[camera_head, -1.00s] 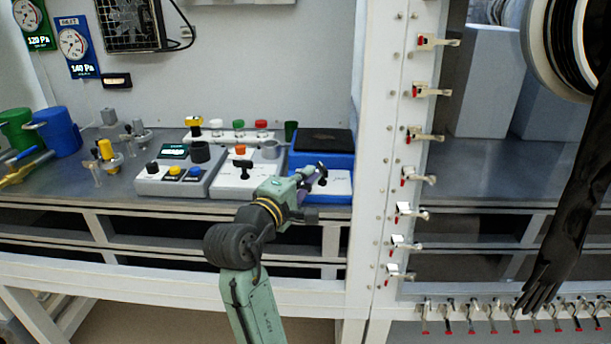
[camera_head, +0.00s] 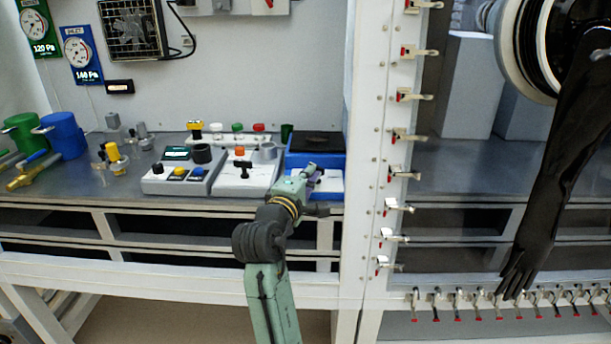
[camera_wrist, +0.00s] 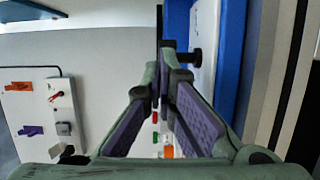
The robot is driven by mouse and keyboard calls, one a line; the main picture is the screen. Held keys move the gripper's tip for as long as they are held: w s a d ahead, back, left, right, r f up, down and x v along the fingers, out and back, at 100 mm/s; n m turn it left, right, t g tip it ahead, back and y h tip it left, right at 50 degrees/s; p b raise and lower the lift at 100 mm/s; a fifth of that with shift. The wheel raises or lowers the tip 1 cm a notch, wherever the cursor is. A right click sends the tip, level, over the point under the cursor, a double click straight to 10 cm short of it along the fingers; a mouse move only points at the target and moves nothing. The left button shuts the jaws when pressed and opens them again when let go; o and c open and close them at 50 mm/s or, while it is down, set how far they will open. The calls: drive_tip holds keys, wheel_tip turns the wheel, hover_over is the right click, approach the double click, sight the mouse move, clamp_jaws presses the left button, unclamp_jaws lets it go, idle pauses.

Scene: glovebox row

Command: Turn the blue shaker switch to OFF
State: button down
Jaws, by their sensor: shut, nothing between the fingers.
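The blue shaker (camera_head: 300,160) stands on the bench at the right end of the device row, with a black top plate and a white front panel. In the wrist view its blue side (camera_wrist: 232,50) and white panel (camera_wrist: 205,50) are to the right of my fingers. A black switch knob (camera_wrist: 192,58) sticks out from that panel, close beside my fingertips; I cannot tell whether they touch. My gripper (camera_head: 314,172) is shut and empty in front of the panel; its fingertips (camera_wrist: 168,47) meet in the wrist view. The OFF marking is not readable.
A grey-white device (camera_head: 240,178) with a black knob and a device with several buttons (camera_head: 182,180) stand left of the shaker. A white frame post (camera_head: 362,150) with clamps rises to the right. A black glove (camera_head: 545,190) hangs farther right.

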drive_tip(key=shift+s+d+r+p, duration=0.15)
drive_tip(key=shift+d+r+p, duration=0.05)
drive_tip(key=shift+p, duration=0.25)
drive_tip(key=shift+d+f+p, duration=0.15)
drive_tip(key=shift+d+p, duration=0.4)
drive_tip(key=shift+p, duration=0.2)
drive_tip(key=shift+d+p, duration=0.3)
drive_tip(key=shift+p, duration=0.05)
drive_tip(key=shift+f, duration=0.1)
